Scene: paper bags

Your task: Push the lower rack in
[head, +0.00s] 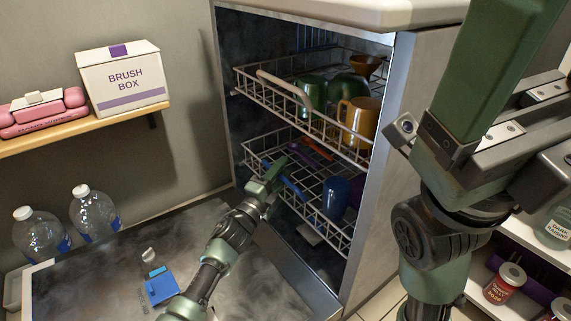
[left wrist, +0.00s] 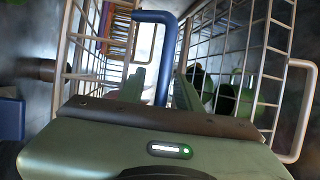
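The lower rack (head: 340,239) is a white wire basket, partly out of the open dishwasher. It has a blue handle (head: 291,187) at its front and holds a blue cup (head: 336,198) and purple and orange utensils. My left gripper (head: 274,172) is at this handle. In the left wrist view the blue handle (left wrist: 165,50) runs between the fingers of my left gripper (left wrist: 162,88), one on each side. I cannot tell whether they press on it.
The upper rack (head: 290,110), with a beige handle (head: 285,90), sticks out above the lower one and holds green and yellow mugs. The lowered door (head: 215,270) lies below. A shelf (head: 90,128) with a brush box (head: 122,80) is at left, with bottles (head: 93,212) beneath.

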